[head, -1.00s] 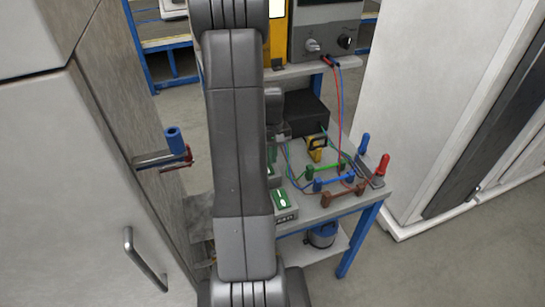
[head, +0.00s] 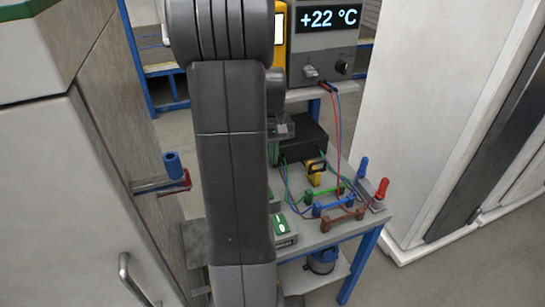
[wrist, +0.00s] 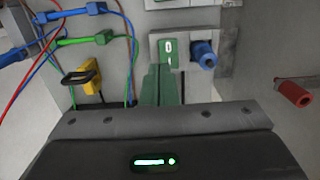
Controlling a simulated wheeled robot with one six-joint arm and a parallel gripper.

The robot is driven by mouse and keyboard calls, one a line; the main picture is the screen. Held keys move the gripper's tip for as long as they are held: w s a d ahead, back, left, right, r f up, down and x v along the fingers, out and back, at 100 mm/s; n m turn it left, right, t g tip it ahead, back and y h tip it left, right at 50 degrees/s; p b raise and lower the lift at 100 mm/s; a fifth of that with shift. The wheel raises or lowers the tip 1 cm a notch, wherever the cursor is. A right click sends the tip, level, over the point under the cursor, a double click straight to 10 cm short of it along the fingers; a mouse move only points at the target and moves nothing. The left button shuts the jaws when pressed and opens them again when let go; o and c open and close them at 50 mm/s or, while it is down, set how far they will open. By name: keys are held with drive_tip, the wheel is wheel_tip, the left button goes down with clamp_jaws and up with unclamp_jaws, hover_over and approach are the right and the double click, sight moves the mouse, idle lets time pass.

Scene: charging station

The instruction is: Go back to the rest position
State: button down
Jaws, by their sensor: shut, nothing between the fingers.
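My gripper (wrist: 160,82) shows in the wrist view as two green fingers side by side, closed together and empty. They extend beyond the dark wrist housing, which has a lit green indicator. A grey panel box with a green switch (wrist: 167,47) appears just beyond the fingertips; I cannot tell the gap. In the head view my grey arm stands upright in the middle and hides the left part of the workbench (head: 312,240). My gripper is mostly hidden there.
A cabinet with a handle (head: 135,280) stands close on the left. A blue handle (head: 172,163) and a red one stick out beside it. The bench holds cables, a yellow-and-black item (head: 315,172) and a red-handled lever (head: 381,190). A display unit (head: 325,42) reads +22 °C. Floor is clear at lower right.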

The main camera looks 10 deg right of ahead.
drive_tip(key=shift+f, duration=0.15)
drive_tip(key=f, duration=0.3)
drive_tip(key=w+f, duration=0.1)
drive_tip(key=f, duration=0.6)
drive_tip(key=shift+w+a+f, duration=0.1)
drive_tip(key=shift+w+f, duration=0.05)
drive_tip(key=shift+w, duration=0.05)
drive_tip(key=shift+f+g+b, duration=0.4)
drive_tip(key=shift+f+b, duration=0.1)
drive_tip(key=shift+b, duration=0.2)
drive_tip(key=shift+w+a+r, duration=0.1)
drive_tip(key=shift+w+r, duration=0.05)
drive_tip(key=shift+r, duration=1)
drive_tip(key=shift+w+r, duration=0.1)
drive_tip(key=shift+r, duration=1.05)
